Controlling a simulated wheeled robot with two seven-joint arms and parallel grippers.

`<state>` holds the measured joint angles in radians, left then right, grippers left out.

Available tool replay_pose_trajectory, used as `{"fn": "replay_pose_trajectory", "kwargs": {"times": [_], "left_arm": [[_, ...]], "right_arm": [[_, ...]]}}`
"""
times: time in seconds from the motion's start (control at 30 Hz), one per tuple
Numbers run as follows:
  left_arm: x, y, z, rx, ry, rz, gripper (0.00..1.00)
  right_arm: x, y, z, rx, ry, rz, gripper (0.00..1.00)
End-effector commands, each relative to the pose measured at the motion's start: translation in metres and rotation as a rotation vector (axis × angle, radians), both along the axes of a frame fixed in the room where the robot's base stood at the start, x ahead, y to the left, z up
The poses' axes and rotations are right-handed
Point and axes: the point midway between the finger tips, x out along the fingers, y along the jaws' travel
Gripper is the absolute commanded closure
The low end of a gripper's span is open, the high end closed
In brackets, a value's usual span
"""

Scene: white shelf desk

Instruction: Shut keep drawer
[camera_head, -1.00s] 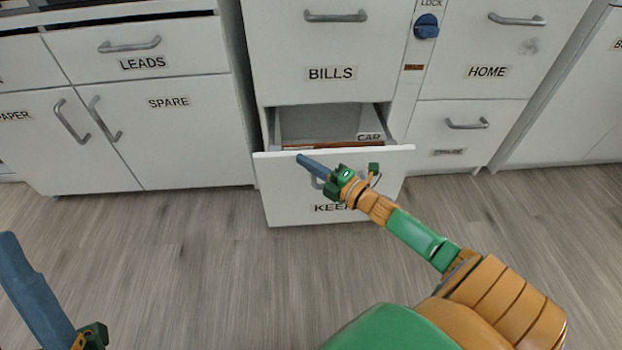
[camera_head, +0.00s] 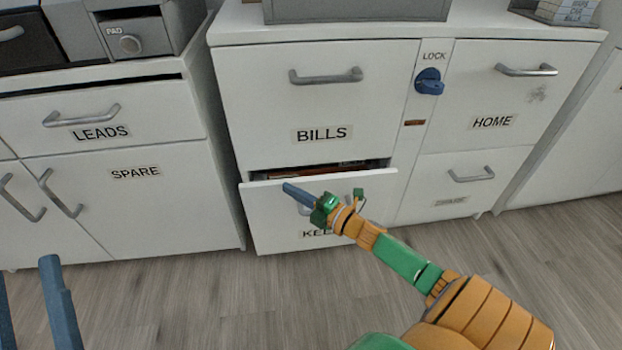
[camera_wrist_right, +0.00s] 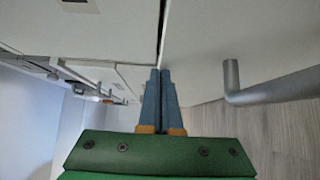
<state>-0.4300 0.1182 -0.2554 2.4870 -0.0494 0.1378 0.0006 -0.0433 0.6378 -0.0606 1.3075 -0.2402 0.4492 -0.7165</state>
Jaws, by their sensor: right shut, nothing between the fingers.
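The KEEP drawer (camera_head: 268,222) is the low white drawer under the BILLS drawer (camera_head: 250,115). It stands slightly open, with a dark gap and some contents showing above its front edge. Its handle and label are partly hidden behind my right gripper (camera_head: 287,187). That gripper is shut and empty, with its blue fingertips at the upper left of the drawer front. In the right wrist view the fingertips (camera_wrist_right: 160,72) are together near a panel edge, with a bar handle (camera_wrist_right: 270,90) to the right. I cannot tell whether they touch. My left gripper (camera_head: 25,268) is open at the lower left.
A blue LOCK knob (camera_head: 429,82) is right of the BILLS drawer. The HOME drawer (camera_head: 480,95) is further right. The LEADS drawer (camera_head: 150,125) and SPARE door (camera_head: 170,200) are at left. The wooden floor (camera_head: 220,310) in front is clear.

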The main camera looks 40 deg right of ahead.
Motion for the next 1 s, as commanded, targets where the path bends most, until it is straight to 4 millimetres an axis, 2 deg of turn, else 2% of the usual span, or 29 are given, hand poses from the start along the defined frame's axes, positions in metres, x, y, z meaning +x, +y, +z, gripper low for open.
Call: {"fn": "replay_pose_trajectory", "kwargs": {"times": [1.0], "left_arm": [[0.0048,-0.0001,-0.0059,0.009,0.039,0.003,0.51]], "right_arm": [[0.0015,0.0015,0.0002,-0.001,0.0,0.002,1.0]]}}
